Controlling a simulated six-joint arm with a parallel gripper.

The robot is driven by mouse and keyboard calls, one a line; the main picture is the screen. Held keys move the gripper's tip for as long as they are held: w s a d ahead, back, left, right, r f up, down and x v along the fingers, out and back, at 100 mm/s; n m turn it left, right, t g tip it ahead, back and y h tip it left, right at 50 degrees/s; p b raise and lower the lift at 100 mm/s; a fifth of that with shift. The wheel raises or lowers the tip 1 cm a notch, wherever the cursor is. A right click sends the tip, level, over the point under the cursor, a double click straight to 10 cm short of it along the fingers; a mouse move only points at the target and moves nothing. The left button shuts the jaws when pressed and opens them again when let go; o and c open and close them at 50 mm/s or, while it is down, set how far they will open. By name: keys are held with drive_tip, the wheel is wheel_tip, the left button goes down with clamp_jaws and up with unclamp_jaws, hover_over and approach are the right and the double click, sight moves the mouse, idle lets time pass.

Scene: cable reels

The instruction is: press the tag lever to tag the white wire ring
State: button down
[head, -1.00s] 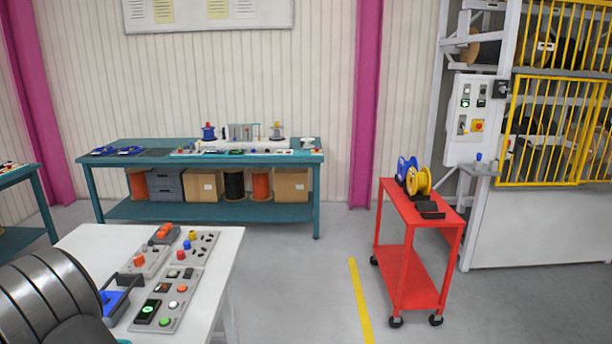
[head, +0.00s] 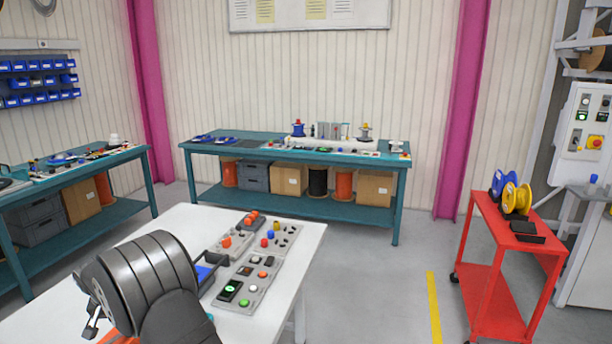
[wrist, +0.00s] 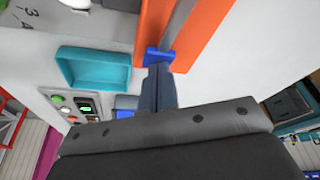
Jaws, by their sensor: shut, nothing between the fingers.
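In the wrist view my gripper (wrist: 158,70) is shut and empty. Its fingertips are at a small blue block (wrist: 154,54) on an orange plate (wrist: 158,22) with a grey bar running along it. I cannot tell whether the fingers touch the block, or whether it is part of the tag lever. In the head view my dark grey arm covers the left of the near white table, and the gripper (head: 91,322) is partly hidden at its far left. I cannot make out the white wire ring in either view.
A turquoise tray (wrist: 93,68) lies left of the fingers. Button panels (head: 250,280) stand on the white table (head: 312,235), right of my arm. Teal benches (head: 395,160) stand behind, and a red cart (head: 488,245) is at the right. Floor between them is clear.

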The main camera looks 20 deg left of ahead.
drive_tip(key=shift+r, duration=0.15)
wheel_tip(320, 180, up, 12)
drive_tip(key=c, duration=0.9)
unclamp_jaws()
drive_tip(key=o, duration=0.7)
drive_tip(key=d, duration=0.1)
drive_tip(key=d+m, duration=0.1)
drive_tip(key=d+f, duration=0.1)
drive_tip(key=shift+s+m+g, duration=0.3)
drive_tip(key=shift+g, duration=0.1)
drive_tip(key=shift+o, duration=1)
drive_tip(key=s+d+f+m+g+h, duration=0.1)
drive_tip(key=s+d+f+m+g, duration=0.1)
drive_tip(key=d, duration=0.5)
drive_tip(key=shift+s+m+h, duration=0.3)
drive_tip(key=shift+s+m, duration=0.2)
drive_tip(key=shift+m, duration=0.7)
wheel_tip(320, 180, down, 10)
drive_tip(key=shift+r, duration=0.15)
drive_tip(key=shift+r, duration=0.1)
wheel_tip(320, 180, up, 10)
